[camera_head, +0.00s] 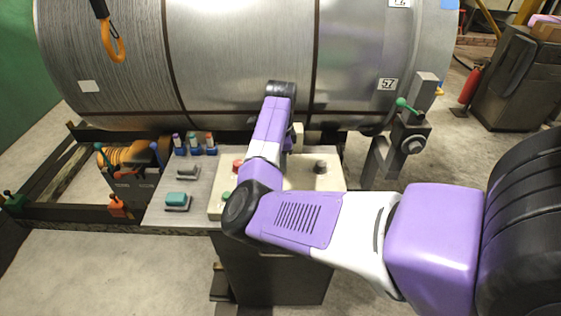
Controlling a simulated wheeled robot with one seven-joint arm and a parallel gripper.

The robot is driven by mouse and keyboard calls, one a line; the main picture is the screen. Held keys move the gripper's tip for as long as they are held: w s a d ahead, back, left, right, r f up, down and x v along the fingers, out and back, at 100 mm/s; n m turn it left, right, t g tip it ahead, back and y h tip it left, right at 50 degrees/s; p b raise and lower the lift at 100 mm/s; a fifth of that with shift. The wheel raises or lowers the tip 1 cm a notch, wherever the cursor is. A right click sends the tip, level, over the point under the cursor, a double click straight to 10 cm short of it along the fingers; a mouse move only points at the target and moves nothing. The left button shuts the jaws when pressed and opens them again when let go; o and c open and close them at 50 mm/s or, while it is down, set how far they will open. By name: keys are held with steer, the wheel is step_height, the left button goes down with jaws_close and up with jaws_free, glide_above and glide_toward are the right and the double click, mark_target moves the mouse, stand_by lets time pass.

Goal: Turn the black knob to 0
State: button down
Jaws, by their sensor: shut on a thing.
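A pale control box (299,176) stands on the grey table, partly behind my arm. A black knob (320,167) sits on the right part of its top, with nothing touching it that I can see. The knob's pointer and any scale marks are too small to read. A red button (237,165) and a green button (226,196) show on the box's left part. My purple and white arm reaches in from the right, bends over the front of the box and rises above it. My gripper's fingers are hidden behind the arm, as is the middle of the box.
A large steel drum (240,60) lies close behind the table (155,209). Coloured small bottles (194,143) and two small blocks (183,186) are on the table's left side. A clamp with a green-tipped lever (405,125) stands at the right. An orange hook (113,45) hangs at upper left.

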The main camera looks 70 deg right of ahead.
steer(key=shift+w, duration=0.1)
steer(key=c, duration=1)
jaws_free()
steer(key=shift+a+r+b, duration=0.1)
steer(key=shift+r+b, duration=0.6)
steer(key=shift+r, duration=3.25)
